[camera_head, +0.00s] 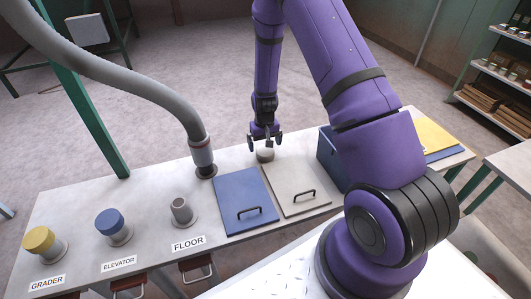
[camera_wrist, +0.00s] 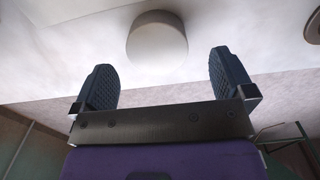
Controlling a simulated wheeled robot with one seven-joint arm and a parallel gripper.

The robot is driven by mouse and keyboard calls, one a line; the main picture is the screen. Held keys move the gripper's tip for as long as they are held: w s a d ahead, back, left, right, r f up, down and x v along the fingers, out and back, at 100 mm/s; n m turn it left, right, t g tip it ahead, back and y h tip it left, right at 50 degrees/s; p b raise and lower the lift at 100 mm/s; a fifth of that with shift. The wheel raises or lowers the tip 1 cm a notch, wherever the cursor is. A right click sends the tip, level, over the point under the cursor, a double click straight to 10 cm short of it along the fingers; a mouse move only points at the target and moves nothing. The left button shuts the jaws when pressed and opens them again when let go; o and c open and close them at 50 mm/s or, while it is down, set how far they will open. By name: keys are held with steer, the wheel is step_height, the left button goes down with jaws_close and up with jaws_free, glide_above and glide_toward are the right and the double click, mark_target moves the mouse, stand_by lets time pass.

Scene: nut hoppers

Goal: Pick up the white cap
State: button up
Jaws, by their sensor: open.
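The white cap (camera_wrist: 157,40) is a short round disc and lies on the light table top. In the wrist view it sits just beyond and between my fingertips, apart from both. In the head view the cap (camera_head: 265,155) shows as a pale grey disc behind the white lid, just below my gripper (camera_head: 265,141). My gripper (camera_wrist: 164,72) is open and empty, its two dark ribbed fingers spread wide. I cannot tell from these views exactly how high the fingertips are above the table.
A blue lid (camera_head: 243,203) and a white lid (camera_head: 297,190) with black handles lie near the cap. A grey hose (camera_head: 130,78) ends at a port left of it. A blue box (camera_head: 332,160) stands to the right. Yellow cap (camera_head: 38,240), blue cap (camera_head: 109,221) and an open pipe stub (camera_head: 182,212) stand left.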

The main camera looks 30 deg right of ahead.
mark_target(265, 150)
steer(key=shift+w+d+f, duration=0.1)
steer(key=shift+d+f, duration=0.05)
steer(key=shift+f, duration=1.1)
steer(key=shift+w+d+f, duration=0.1)
steer(key=shift+f, duration=1.15)
steer(key=c, duration=0.9)
